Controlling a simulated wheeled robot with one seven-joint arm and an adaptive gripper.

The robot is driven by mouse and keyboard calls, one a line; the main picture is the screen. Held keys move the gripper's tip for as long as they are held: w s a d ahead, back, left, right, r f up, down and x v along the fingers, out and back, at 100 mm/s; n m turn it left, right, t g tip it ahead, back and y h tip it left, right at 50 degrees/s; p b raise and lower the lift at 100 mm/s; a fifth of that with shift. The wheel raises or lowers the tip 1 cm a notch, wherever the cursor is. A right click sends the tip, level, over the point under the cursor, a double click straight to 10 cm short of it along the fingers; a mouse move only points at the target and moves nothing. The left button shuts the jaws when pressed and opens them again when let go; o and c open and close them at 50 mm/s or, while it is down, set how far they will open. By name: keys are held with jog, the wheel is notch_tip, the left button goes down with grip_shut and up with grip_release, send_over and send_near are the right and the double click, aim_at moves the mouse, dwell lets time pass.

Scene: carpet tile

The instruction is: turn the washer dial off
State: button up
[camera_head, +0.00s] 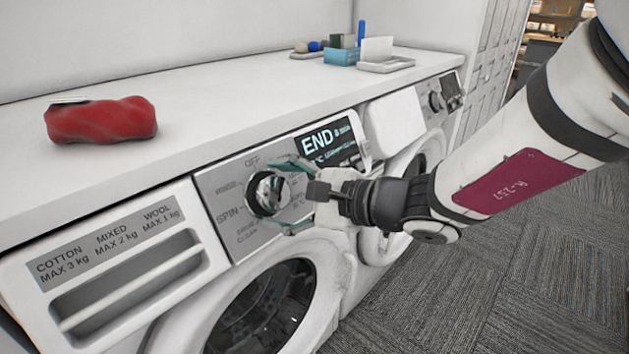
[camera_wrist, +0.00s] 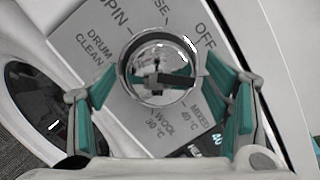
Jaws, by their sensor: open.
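The washer dial (camera_head: 268,193) is a round, shiny metal knob on the grey control panel of the near washer. In the wrist view the dial (camera_wrist: 158,62) sits at upper middle, ringed by labels including OFF, SPIN, DRUM CLEAN, WOOL 30 and MIXED 40. A dark bar crosses its face; I cannot tell which label the dial points at. My gripper (camera_head: 287,196) is open in front of the dial. In the wrist view its teal fingers (camera_wrist: 161,72) stand on either side of the dial. I cannot tell whether they touch it.
The near washer's display (camera_head: 328,143) reads END. Its detergent drawer (camera_head: 128,285) is left of the panel, its round door (camera_head: 270,308) below. A red bundle (camera_head: 101,119) and a teal box (camera_head: 341,57) lie on the white countertop (camera_head: 215,95). A second washer stands farther right.

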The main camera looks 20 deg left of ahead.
jog(key=shift+a, duration=0.15)
jog(key=shift+c, duration=0.6)
jog(key=c, duration=1)
jog(key=shift+f+n+b, duration=0.1)
jog(key=shift+n+b, duration=0.2)
jog(key=shift+b, duration=0.1)
jog(key=n+g+b, duration=0.1)
jog(key=n+b, duration=0.3)
jog(key=shift+w+n+h+b, duration=0.1)
jog(key=shift+n+h+b, duration=0.2)
jog(key=shift+h+b, duration=0.1)
jog(key=shift+n+g+h+b, duration=0.3)
jog(key=shift+n+h+b, duration=0.2)
jog(key=shift+n+b, duration=1.25)
jog(key=shift+n, duration=0.45)
